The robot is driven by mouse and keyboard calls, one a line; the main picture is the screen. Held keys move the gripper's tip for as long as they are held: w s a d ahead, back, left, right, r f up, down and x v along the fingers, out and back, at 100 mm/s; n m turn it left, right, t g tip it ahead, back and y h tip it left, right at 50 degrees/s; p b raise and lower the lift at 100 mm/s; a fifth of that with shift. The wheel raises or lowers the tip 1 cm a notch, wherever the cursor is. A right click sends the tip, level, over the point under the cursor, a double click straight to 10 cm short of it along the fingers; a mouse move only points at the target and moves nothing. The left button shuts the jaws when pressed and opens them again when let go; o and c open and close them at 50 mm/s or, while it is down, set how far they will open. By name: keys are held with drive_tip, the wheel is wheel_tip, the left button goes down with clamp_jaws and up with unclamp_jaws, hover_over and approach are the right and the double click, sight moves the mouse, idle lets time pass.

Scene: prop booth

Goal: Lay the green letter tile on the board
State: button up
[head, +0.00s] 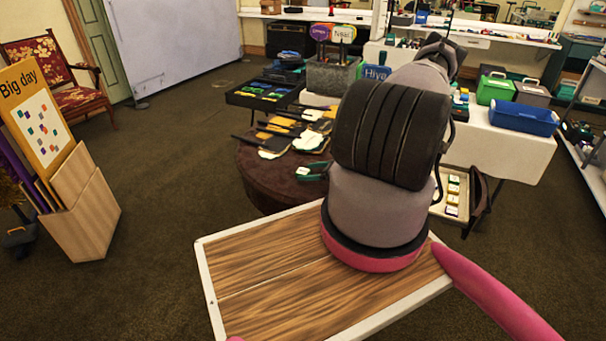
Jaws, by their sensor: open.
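I cannot pick out a green letter tile for certain. A dark tray (268,94) holding small green pieces lies left of centre; they are too small to read. A light case (463,222) with several pale, dark-marked tiles (453,195) is partly hidden at right of my arm. An upright "Big day" board (41,115) with small coloured squares leans in a wooden rack at the left; I cannot tell whether it is the task's board. My arm rises through the middle and reaches away from me. Its own links hide its end, and I cannot see my gripper.
A white-covered table (514,150) at right bears green (495,89) and blue (523,117) bins. The wooden rack (85,215) and a red chair (55,75) stand left. Open carpet (165,140) lies between.

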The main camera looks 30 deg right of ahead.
drive_tip(key=shift+w+a+f, duration=0.15)
drive_tip(key=shift+w, duration=0.05)
clamp_jaws()
